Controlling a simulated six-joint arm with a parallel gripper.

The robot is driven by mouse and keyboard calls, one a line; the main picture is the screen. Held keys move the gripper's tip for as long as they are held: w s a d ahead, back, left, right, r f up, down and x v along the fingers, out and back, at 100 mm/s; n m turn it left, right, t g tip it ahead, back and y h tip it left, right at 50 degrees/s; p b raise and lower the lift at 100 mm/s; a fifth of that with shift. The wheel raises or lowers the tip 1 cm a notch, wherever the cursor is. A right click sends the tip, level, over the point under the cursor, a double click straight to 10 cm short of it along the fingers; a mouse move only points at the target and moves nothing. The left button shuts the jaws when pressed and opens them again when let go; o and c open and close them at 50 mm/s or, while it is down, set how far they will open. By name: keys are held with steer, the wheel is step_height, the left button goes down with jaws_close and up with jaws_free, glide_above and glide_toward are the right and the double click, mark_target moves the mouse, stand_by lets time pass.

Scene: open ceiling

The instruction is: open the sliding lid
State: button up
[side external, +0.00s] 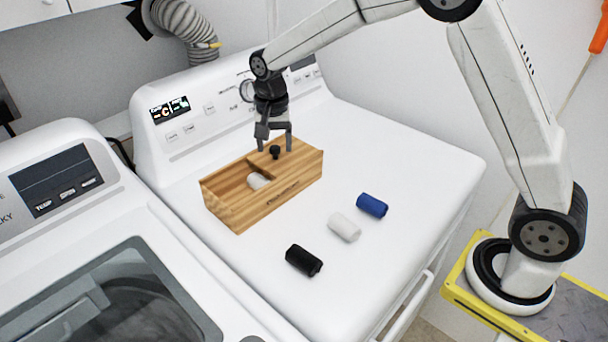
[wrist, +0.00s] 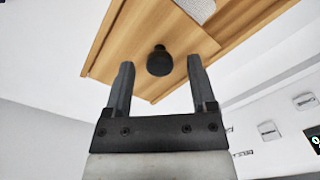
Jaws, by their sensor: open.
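A wooden box (side external: 265,201) with a sliding lid (side external: 290,159) stands on the white machine top. The lid covers the right part of the box, and the left part is open. A black knob (side external: 275,151) stands up from the lid; it also shows in the wrist view (wrist: 159,61). My gripper (side external: 274,148) is open, with its fingers pointing down over the lid. In the wrist view my gripper (wrist: 160,75) has one finger on each side of the knob, with gaps between. A white roll (side external: 257,181) lies inside the open part of the box.
A blue roll (side external: 372,205), a white roll (side external: 344,227) and a black roll (side external: 303,260) lie loose in front of the box. The control panel (side external: 215,112) rises behind it. The machine top is clear to the right.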

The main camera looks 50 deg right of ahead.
mark_target(279, 149)
steer(key=shift+r, duration=3.75)
steer(key=shift+s+f, duration=0.1)
steer(key=shift+s+d+f+n, duration=0.2)
steer(key=shift+s+f+n, duration=0.1)
steer(key=shift+s, duration=0.15)
steer(key=s+d+f+n+t, duration=0.1)
steer(key=s+f+n, duration=0.2)
steer(key=s, duration=0.3)
steer(key=s+d+f+n, duration=0.1)
steer(key=s+f+n, duration=0.1)
steer(key=s, duration=0.5)
steer(key=s+d+f+n+t, duration=0.1)
steer(key=s+f+n, duration=0.2)
steer(key=s+f, duration=0.2)
steer(key=shift+s+n+t, duration=0.3)
steer(key=shift+s, duration=0.95)
